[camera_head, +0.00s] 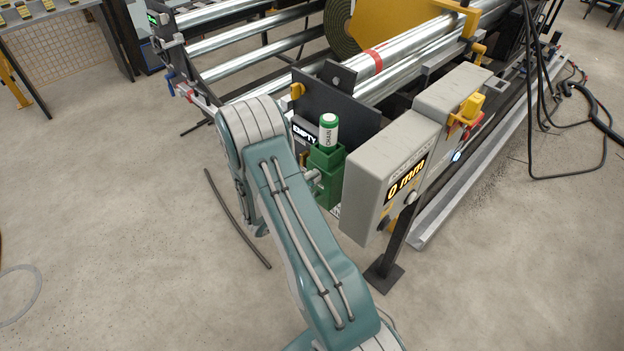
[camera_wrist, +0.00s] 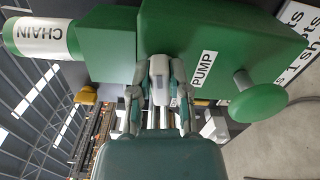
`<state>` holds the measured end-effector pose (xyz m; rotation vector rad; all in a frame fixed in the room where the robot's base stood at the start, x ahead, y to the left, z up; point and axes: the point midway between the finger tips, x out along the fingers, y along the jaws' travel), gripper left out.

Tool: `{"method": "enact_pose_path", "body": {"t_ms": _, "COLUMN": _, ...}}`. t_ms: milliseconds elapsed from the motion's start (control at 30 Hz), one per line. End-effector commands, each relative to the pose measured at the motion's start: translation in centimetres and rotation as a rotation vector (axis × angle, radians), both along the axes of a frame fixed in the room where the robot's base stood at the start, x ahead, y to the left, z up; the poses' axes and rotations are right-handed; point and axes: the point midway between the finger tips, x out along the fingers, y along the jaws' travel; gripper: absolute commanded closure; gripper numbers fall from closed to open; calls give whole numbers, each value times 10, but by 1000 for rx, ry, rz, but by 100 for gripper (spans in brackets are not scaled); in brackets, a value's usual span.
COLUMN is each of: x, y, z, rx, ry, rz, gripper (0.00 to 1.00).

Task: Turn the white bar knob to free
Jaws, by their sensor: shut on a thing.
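The white bar knob (camera_wrist: 159,72) shows in the wrist view as a pale, narrow bar against the green pump unit (camera_wrist: 205,35). My gripper (camera_wrist: 160,85) is shut on it, one finger on each side. The unit carries a PUMP label, a round green knob (camera_wrist: 258,95) and a white bottle marked CHAIN (camera_wrist: 38,38). The wrist picture is turned sideways. In the head view the green unit (camera_head: 325,165) stands with its bottle upright, and my arm hides my gripper and the bar knob. The bar's exact angle and any setting marks cannot be read.
A grey control box (camera_head: 385,165) showing 0 mm stands just right of the green unit on a dark post. A dark plate (camera_head: 340,105) is behind the unit, with an EMPTY sign (camera_head: 303,132) beside it. Metal rollers (camera_head: 420,55) lie beyond. The floor at left is mostly clear.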

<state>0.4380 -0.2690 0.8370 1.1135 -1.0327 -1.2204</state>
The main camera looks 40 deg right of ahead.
Motion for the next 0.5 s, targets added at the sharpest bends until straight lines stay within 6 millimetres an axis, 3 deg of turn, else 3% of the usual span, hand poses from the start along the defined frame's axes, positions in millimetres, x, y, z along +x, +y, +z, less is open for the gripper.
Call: {"method": "enact_pose_path", "body": {"t_ms": 500, "x": -1, "y": 0, "z": -5, "rx": 22, "ry": -174, "rz": 1, "gripper": 100}}
